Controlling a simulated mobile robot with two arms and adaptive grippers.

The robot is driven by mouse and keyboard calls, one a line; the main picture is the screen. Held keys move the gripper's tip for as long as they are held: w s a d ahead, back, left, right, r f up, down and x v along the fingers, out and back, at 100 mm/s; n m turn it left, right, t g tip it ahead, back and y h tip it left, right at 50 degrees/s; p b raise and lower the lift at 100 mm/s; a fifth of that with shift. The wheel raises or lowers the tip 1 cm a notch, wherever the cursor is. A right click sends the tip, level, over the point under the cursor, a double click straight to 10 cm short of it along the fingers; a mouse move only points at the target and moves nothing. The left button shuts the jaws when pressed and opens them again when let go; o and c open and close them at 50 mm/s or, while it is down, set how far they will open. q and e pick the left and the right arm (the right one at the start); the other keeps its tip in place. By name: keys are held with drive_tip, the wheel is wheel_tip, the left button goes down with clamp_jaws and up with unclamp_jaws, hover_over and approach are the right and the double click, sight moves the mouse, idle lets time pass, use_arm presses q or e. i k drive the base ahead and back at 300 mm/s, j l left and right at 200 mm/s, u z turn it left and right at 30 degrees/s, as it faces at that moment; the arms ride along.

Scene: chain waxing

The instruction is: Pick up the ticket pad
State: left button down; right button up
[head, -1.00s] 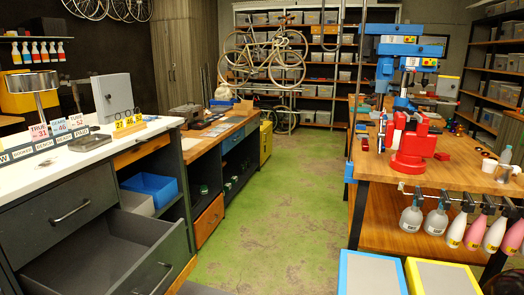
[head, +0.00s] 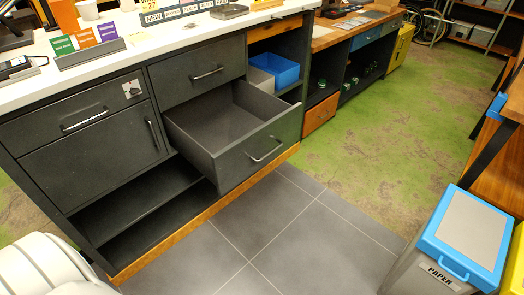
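I cannot make out a ticket pad for certain in the head view. Green, purple and orange cards (head: 83,37) stand in a holder on the white counter (head: 35,48) at the upper left. A dark shallow tray (head: 229,11) lies further along the counter. The open drawer (head: 232,135) below the counter looks empty. Neither of my grippers is in view.
The open drawer juts out over the grey tiled floor (head: 250,240). A blue bin (head: 277,69) sits on a shelf beyond it. A blue-lidded paper bin (head: 465,235) stands at the lower right. The green floor between is clear.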

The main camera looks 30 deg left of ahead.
sight(141, 38)
drive_tip(key=u, duration=1.65)
